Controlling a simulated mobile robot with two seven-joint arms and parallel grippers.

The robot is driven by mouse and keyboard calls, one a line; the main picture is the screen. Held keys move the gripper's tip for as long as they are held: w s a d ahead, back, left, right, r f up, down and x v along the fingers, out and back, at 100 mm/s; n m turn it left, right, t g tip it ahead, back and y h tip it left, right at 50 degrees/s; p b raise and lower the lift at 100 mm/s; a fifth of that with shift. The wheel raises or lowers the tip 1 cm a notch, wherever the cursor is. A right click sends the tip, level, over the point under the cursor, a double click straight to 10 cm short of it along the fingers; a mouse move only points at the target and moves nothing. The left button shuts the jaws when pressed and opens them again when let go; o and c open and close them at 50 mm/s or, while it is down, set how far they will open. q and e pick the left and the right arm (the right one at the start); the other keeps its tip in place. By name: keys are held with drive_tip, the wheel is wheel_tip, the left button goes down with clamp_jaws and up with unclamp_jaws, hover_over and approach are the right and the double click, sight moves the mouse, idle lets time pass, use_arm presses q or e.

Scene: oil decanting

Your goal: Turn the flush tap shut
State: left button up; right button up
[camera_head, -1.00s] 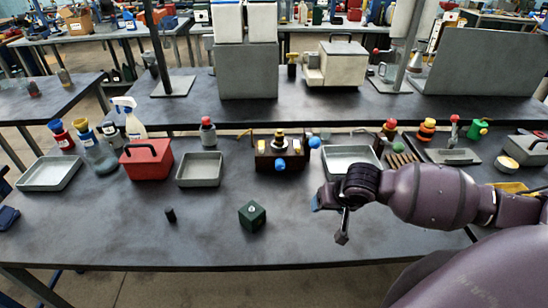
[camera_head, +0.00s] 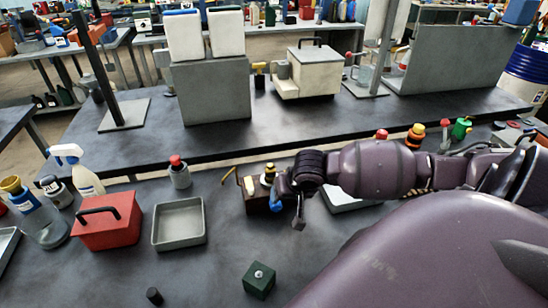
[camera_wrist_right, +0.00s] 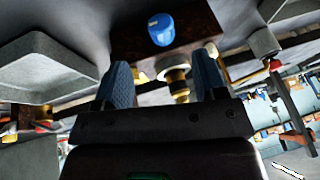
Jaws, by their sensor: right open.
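The brown manifold block (camera_head: 254,203) stands on the near bench, partly hidden behind my right gripper (camera_head: 287,208). A yellow-topped brass fitting (camera_head: 269,172) rises from it. In the right wrist view a round blue knob (camera_wrist_right: 162,29) sits on the block (camera_wrist_right: 200,25), just beyond the fingers. I cannot tell for sure whether this knob is the flush tap. My right gripper (camera_wrist_right: 164,80) is open, its two blue-padded fingers apart with no knob between them. A brass fitting (camera_wrist_right: 177,84) shows behind the finger gap. My left gripper is out of view.
A grey tray (camera_head: 180,222) and a red box (camera_head: 106,224) stand left of the block. A dark green cube (camera_head: 259,280) and a small black cylinder (camera_head: 154,296) are nearer. A red-capped bottle (camera_head: 180,172) stands behind the tray. Open bench lies around the cube.

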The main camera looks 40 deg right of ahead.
sight(278, 206)
drive_tip(key=x, duration=0.9)
drive_tip(key=shift+a+f, duration=0.1)
drive_tip(key=shift+w, duration=0.1)
drive_tip(key=c, duration=0.9)
